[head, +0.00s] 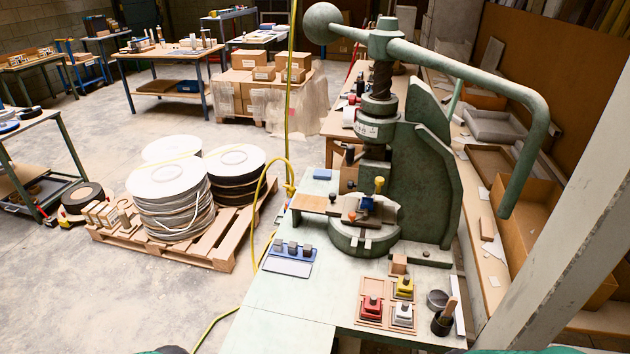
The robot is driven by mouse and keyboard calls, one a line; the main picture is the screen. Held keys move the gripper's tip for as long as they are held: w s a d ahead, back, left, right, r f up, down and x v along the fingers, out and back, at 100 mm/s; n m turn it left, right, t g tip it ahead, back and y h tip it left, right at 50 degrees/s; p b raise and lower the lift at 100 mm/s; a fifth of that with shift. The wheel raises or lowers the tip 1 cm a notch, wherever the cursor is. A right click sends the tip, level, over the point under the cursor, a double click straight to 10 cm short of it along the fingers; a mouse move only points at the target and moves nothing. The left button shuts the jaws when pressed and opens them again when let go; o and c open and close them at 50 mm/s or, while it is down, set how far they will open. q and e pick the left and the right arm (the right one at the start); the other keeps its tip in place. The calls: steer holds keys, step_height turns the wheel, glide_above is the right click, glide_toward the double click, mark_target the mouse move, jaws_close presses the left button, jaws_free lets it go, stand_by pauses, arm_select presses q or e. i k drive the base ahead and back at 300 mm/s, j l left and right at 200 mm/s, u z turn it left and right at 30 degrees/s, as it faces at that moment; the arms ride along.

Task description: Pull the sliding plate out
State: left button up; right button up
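The green fly press (425,150) stands on the pale workbench, with its screw above the die area and its long curved handle reaching to the right. A flat brown plate (314,204), which looks like the sliding plate, sticks out to the left of the press bed. Its right end meets the metal tooling (372,215) on the round base, so its full extent is hidden. A yellow knob (379,184) and a small blue part (367,203) stand over the tooling. Neither gripper shows; only small teal edges appear along the bottom of the view.
A blue tray (287,259) with dark blocks lies front left of the press. Wooden trays hold red (371,307), yellow (404,287) and white (402,315) pieces. A dark pot (443,322) stands to their right. The bench's front left is clear.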

mark_target(337, 205)
steer(key=i+j+u, duration=0.3)
steer(key=i, duration=0.15)
steer(key=i+u, duration=0.3)
steer(key=i, duration=0.2)
